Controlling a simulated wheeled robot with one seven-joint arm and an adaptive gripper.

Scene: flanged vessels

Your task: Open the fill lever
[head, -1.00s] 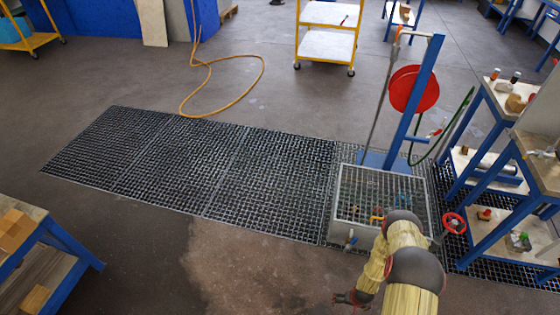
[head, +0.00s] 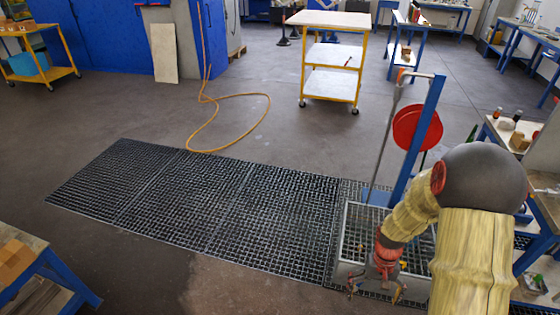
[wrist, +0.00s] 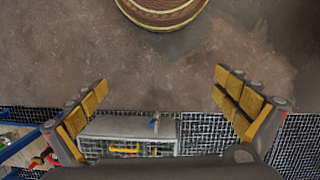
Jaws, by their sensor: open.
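A grey metal basin with a grated top (head: 347,245) stands on the floor grating, partly hidden behind my arm. In the wrist view the basin (wrist: 105,127) lies at the bottom, beyond my fingers. I cannot tell which of these is the fill lever. My gripper (head: 377,290) points down in front of the basin. In the wrist view my gripper (wrist: 160,84) is open and empty, its yellow-padded fingers wide apart, touching neither handle.
A blue post (head: 415,140) with a red reel (head: 405,127) rises behind the basin. Blue-framed benches stand at the right. A red handwheel (wrist: 42,159) shows at the lower left of the wrist view. The floor grating (head: 200,200) to the left is clear.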

